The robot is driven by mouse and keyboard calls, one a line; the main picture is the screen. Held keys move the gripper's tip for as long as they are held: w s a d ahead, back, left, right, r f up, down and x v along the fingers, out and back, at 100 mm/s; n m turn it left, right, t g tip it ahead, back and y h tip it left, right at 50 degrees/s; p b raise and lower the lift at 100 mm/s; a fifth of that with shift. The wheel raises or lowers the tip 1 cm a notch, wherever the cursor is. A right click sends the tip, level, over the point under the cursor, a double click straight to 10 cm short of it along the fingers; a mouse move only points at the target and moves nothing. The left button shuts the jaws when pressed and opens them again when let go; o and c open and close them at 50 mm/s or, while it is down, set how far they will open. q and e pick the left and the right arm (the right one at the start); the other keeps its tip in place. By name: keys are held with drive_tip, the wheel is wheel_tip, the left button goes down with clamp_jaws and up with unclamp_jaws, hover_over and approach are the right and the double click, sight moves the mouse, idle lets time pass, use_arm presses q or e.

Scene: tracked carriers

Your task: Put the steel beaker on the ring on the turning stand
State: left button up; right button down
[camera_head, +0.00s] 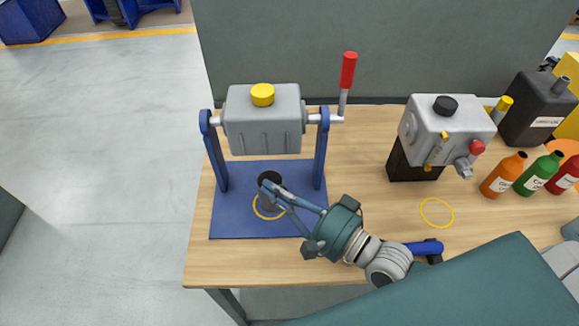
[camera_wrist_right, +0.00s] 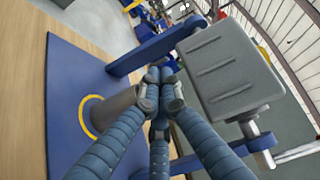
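The steel beaker (camera_wrist_right: 113,112) stands upright on the yellow ring (camera_wrist_right: 88,128) on the blue base of the turning stand in the right wrist view. In the head view its dark mouth (camera_head: 269,178) shows above the ring (camera_head: 258,212). My right gripper (camera_head: 268,188) reaches in from the right, its fingertips close together at the beaker's upper part. The turning stand (camera_head: 228,222) has a grey tank hung between two blue posts. My left gripper is out of view.
The grey tank (camera_head: 265,130) with yellow cap hangs just beyond the gripper; a red crank handle (camera_head: 348,70) rises at its right. A grey machine (camera_head: 440,130), another yellow ring (camera_head: 436,212) and bottles (camera_head: 503,175) stand to the right. The front left table strip is clear.

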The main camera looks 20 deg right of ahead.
drive_tip(key=w+d+f, duration=0.1)
drive_tip(key=w+d, duration=0.1)
drive_tip(key=w, duration=0.1)
drive_tip(key=w+d+f, duration=0.3)
drive_tip(key=w+d, duration=0.1)
drive_tip(key=w, duration=0.1)
drive_tip(key=shift+w+d+f, duration=0.15)
drive_tip(key=shift+w+f, duration=0.15)
drive_tip(key=shift+f, duration=0.05)
drive_tip(key=shift+s+a+p, duration=0.25)
drive_tip(key=shift+s+p, duration=0.1)
drive_tip(key=shift+p, duration=0.05)
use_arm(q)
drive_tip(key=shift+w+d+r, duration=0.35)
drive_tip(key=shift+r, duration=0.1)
use_arm(e)
drive_tip(key=shift+s+a+f, duration=0.1)
drive_tip(key=shift+s+a+p, duration=0.35)
drive_tip(key=shift+s+p, duration=0.1)
drive_tip(key=shift+s+a, duration=0.2)
drive_tip(key=shift+s, duration=0.1)
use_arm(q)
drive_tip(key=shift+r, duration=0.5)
